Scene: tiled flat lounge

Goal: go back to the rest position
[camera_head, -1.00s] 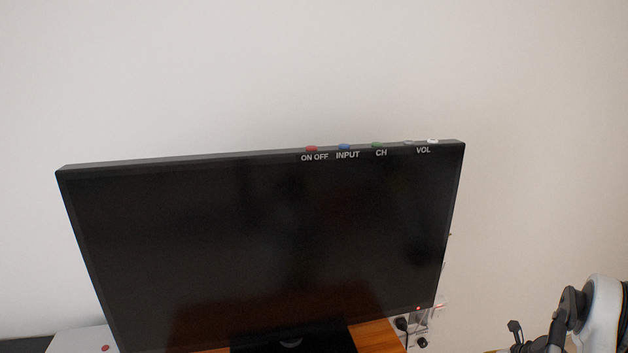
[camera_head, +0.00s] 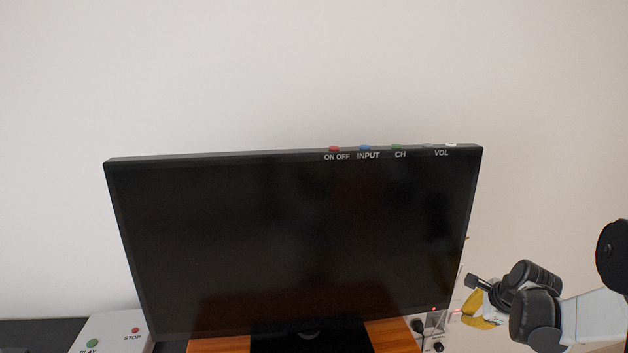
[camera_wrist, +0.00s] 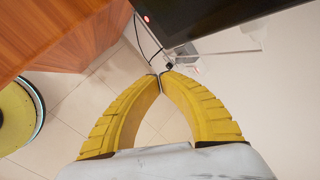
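My gripper (camera_wrist: 160,74) shows in the wrist view with its two yellow ribbed fingers curved together, tips meeting, and nothing held between them. It also shows in the head view (camera_head: 470,310) at the lower right, partly hidden behind my arm's dark wrist parts. It is beside the lower right corner of a black television (camera_head: 290,240), over the floor. I cannot tell from the head view whether it touches anything.
The television stands on a wooden cabinet (camera_head: 220,345), whose side fills the upper left of the wrist view. A white box (camera_head: 110,335) with PLAY and STOP buttons is at the left. Sockets and cables (camera_head: 432,325) are by the wall. Tiled floor (camera_wrist: 75,95) lies below my gripper.

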